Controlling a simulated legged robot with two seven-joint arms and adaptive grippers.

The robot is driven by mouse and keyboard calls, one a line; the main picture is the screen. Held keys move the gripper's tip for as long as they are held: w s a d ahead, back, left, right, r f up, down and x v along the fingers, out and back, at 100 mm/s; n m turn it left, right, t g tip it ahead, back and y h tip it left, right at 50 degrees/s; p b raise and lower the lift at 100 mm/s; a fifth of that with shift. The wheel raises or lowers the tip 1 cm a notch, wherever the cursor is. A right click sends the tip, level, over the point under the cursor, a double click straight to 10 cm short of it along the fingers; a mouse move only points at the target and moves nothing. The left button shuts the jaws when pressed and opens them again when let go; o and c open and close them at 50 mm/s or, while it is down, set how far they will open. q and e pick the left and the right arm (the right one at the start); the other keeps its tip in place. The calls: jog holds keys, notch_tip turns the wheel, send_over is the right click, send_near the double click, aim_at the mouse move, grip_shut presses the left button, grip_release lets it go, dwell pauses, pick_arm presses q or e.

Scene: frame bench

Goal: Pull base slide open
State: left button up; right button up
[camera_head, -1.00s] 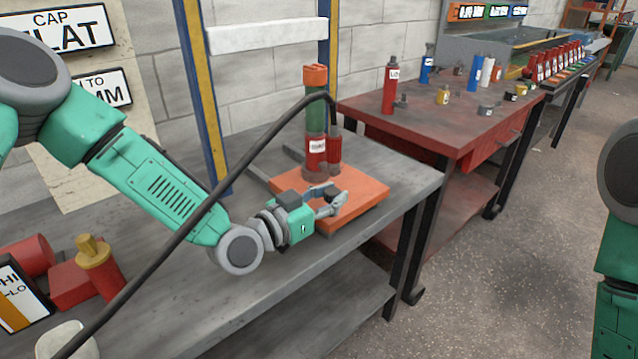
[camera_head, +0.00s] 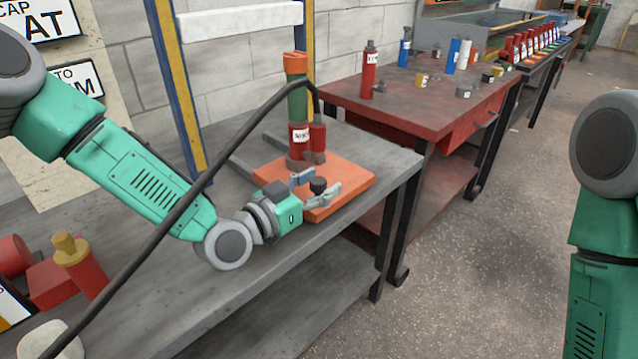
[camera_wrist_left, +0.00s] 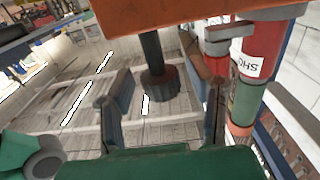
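The orange base slide (camera_head: 345,173) is a flat plate on the grey bench, with a red and green cylinder (camera_head: 298,110) upright at its back. A dark round knob (camera_head: 318,185) sits at the plate's near side. It also shows in the left wrist view (camera_wrist_left: 158,84), on a dark stem by the orange plate (camera_wrist_left: 150,14). My left gripper (camera_head: 316,189) is open at the plate's near side. In the wrist view its fingers (camera_wrist_left: 163,95) stand on either side of the knob, with gaps showing. My right gripper is out of view.
A black hose (camera_head: 215,165) runs from the cylinder across the front of my left arm. Red parts (camera_head: 55,285) lie at the bench's left. A red table (camera_head: 430,100) with bottles stands behind right. The bench's middle is mostly clear.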

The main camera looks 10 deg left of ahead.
pick_arm(q)
jog(key=v, duration=1.2)
jog(key=shift+w+f, duration=0.1)
